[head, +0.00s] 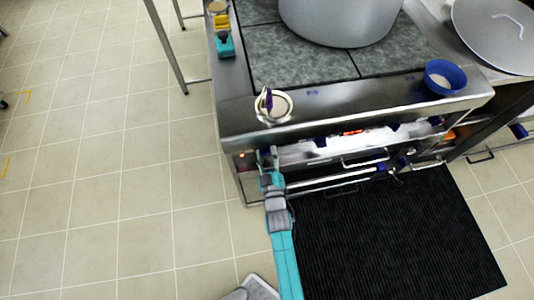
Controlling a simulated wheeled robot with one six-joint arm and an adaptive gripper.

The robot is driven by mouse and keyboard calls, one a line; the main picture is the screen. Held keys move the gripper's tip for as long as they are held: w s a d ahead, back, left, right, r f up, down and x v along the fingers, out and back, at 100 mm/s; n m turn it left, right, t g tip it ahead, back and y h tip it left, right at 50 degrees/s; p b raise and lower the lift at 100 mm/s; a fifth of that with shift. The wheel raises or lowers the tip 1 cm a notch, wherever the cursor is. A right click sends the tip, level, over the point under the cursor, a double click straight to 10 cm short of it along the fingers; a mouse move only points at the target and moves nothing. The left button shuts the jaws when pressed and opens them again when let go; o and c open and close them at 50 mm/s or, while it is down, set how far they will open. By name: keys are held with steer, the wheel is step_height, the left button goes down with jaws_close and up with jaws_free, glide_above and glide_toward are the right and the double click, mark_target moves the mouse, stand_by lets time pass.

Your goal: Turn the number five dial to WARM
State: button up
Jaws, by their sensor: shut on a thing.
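The stove's front panel (304,152) runs under the steel front edge of the cooktop, with several dark blue dials along it. One dial (320,142) shows just right of my gripper, and another (396,127) is further right. My gripper (267,156) is at the left end of the panel, shut on what appears to be a dial there. The gripper hides that dial, so its pointer and setting cannot be seen. The numbers and the WARM mark are too small to read.
A large stockpot (340,20) stands on the cooktop. A white cup (273,107) with something purple sits on the front ledge above my gripper, and a blue bowl (445,78) is at its right. A black mat (395,235) lies in front. Tiled floor at left is clear.

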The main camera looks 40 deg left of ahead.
steer(key=shift+n, duration=1.4)
steer(key=shift+s+n, duration=0.1)
steer(key=shift+n, duration=0.2)
steer(key=shift+f, duration=0.1)
steer(key=o, duration=1.1)
steer(key=shift+a, duration=0.1)
steer(key=v, duration=1.2)
